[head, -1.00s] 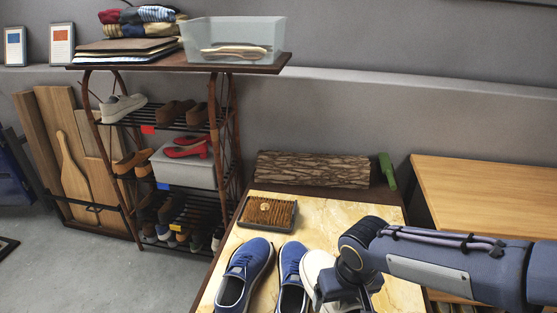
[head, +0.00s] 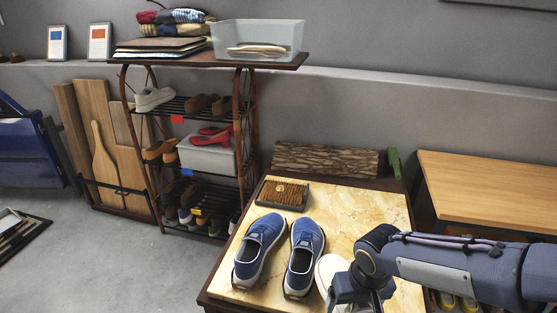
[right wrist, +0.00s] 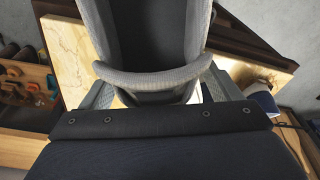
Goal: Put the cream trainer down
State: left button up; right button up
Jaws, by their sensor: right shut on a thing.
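My right gripper (head: 345,300) is shut on the cream trainer (head: 328,270), at the front right of the marble-topped table (head: 375,205). The arm and gripper hide most of the trainer in the head view. In the right wrist view the trainer (right wrist: 150,75) fills the middle, greyish in shade, with its padded collar close to my gripper (right wrist: 155,95). I cannot tell whether its sole touches the tabletop. My left gripper is not in view.
Two blue trainers (head: 260,245) (head: 304,258) stand just left of the cream one. A brush mat (head: 283,194) lies at the table's back left. The marble behind the trainers is clear. A shoe rack (head: 240,125) stands left; a wooden bench (head: 490,190) is at right.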

jog(key=shift+m, duration=0.4)
jog(key=w+d+f, duration=0.1)
jog(key=w+f, duration=0.1)
jog(key=w+d+f+p, duration=0.1)
jog(key=w+f, duration=0.1)
jog(key=f, duration=0.1)
jog(key=w+d+f+p, duration=0.1)
jog(key=w+f, duration=0.1)
jog(key=shift+d+f, duration=0.15)
jog(key=shift+d, duration=0.25)
jog(key=shift+w+d+f, duration=0.1)
jog(key=shift+d+f, duration=0.05)
jog(key=shift+f, duration=0.2)
jog(key=shift+r, duration=0.1)
